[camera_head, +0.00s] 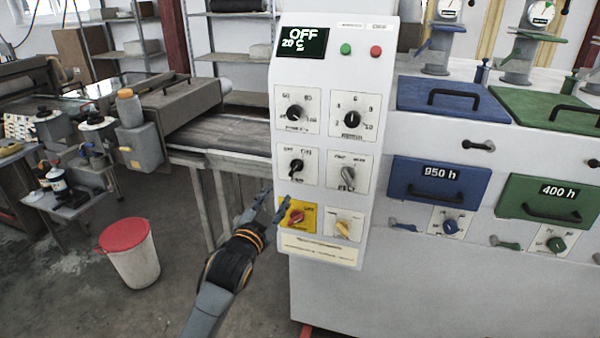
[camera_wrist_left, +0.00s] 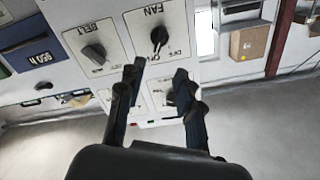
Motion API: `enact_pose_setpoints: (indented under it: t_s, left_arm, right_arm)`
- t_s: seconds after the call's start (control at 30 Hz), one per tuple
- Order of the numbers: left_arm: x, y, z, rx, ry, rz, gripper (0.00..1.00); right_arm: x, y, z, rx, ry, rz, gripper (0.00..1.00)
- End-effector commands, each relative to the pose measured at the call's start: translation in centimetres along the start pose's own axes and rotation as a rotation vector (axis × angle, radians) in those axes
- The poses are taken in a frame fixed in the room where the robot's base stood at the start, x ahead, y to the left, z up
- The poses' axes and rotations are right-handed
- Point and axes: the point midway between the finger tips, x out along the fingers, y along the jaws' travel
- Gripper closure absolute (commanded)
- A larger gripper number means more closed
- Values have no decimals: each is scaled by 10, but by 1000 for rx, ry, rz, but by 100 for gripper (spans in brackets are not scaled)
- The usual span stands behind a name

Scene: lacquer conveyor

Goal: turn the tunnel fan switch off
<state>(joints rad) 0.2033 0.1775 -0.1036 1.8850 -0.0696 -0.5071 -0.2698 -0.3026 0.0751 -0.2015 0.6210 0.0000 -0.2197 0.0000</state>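The tunnel fan switch (camera_head: 296,166) is a black knob on a white plate with OFF and ON marks, in the left column of the control panel (camera_head: 320,200). In the left wrist view the picture is turned over, and the switch (camera_wrist_left: 158,36) shows under the word FAN, beyond the fingertips. I cannot tell for sure which mark it points to. My left gripper (camera_head: 276,198) is open and empty, by the panel's left edge, below and left of the switch. Its two fingers (camera_wrist_left: 158,85) are spread, apart from the knob. My right gripper is not in view.
The grey belt knob (camera_head: 347,175) sits right of the fan switch. A red switch on a yellow plate (camera_head: 296,216) is below it, close to my left gripper. Two dials are above. The display (camera_head: 302,42) reads OFF and 20 C. A red-lidded bin (camera_head: 128,260) stands on the floor.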

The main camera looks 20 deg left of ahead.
Motion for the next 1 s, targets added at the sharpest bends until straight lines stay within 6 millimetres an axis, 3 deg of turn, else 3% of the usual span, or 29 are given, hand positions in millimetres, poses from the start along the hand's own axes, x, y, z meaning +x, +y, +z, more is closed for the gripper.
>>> enact_pose_setpoints:
  t_s: [0.2, 0.6, 0.8, 1.0]
  left_arm:
    - [35, 0, -2, -1, -1, 1, 65]
    - [102, 1, -1, -2, -2, 2, 65]
    - [122, 1, 1, -2, -2, 2, 65]
    - [130, 2, 1, -1, -2, 2, 65]
  right_arm:
    - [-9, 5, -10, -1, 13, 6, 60]
    - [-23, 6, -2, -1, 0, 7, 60]
    - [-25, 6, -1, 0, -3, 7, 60]
    - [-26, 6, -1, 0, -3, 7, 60]
